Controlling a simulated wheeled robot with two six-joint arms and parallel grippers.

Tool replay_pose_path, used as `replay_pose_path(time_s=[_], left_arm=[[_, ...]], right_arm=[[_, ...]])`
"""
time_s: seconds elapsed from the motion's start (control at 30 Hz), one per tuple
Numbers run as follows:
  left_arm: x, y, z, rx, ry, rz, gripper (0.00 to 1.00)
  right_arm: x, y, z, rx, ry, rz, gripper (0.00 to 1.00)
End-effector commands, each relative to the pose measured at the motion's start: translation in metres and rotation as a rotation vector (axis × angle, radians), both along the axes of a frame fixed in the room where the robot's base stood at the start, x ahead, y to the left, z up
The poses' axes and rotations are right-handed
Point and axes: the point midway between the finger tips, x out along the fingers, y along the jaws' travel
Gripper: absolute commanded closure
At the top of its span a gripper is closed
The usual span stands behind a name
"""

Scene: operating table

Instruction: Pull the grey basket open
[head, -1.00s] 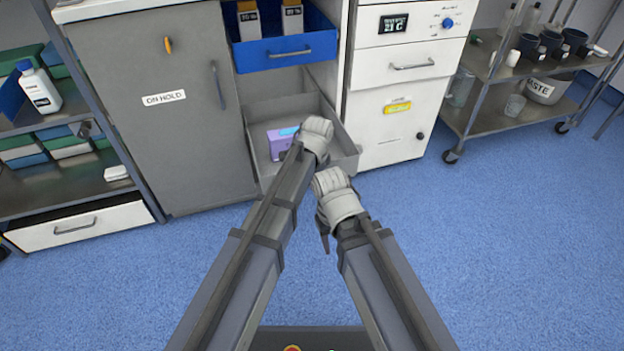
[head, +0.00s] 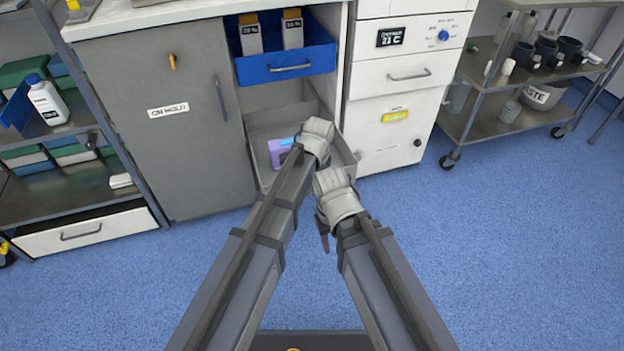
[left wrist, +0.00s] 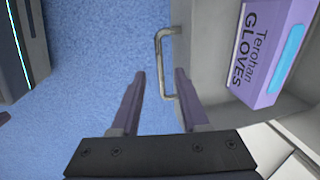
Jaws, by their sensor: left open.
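The grey basket (head: 348,160) sits low in the open bay between the grey cabinet door and the white drawer unit, part way out of the bay. A purple glove box (head: 281,153) lies in it. In the left wrist view the basket's metal handle (left wrist: 158,55) stands between the two fingers of my left gripper (left wrist: 159,85), which is open. I cannot tell whether they touch it. In the head view my left wrist hides the handle. My right gripper (head: 324,232) is beside it, lower and to the right, its fingers mostly hidden.
A blue drawer (head: 290,67) with two boxes is above the basket, part way out. The grey door (head: 165,140) is at left, the white drawer unit (head: 388,130) at right. A steel cart (head: 500,125) is farther right. Blue floor in front is clear.

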Motion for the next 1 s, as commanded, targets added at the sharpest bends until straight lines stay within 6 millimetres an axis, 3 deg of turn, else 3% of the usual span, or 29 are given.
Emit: replay_pose_path(time_s=[0.03,0.2,0.77,0.87,1.0], left_arm=[[-0.002,0.000,0.015,0.000,0.000,0.000,0.55],[-0.005,-0.001,0.029,0.000,0.000,0.000,0.55],[-0.006,-0.002,0.030,0.000,0.000,0.001,0.55],[-0.012,0.009,0.029,-0.010,0.003,0.049,0.55],[-0.041,0.056,0.028,-0.057,0.014,0.305,0.55]], right_arm=[[0.000,0.000,0.015,0.000,0.000,0.002,0.50],[0.000,0.000,0.029,-0.002,0.000,-0.001,0.50],[0.000,-0.001,0.030,-0.003,0.000,-0.002,0.50],[0.000,-0.001,0.030,-0.003,0.000,-0.002,0.50],[0.000,-0.001,0.030,-0.003,0.000,-0.002,0.50]])
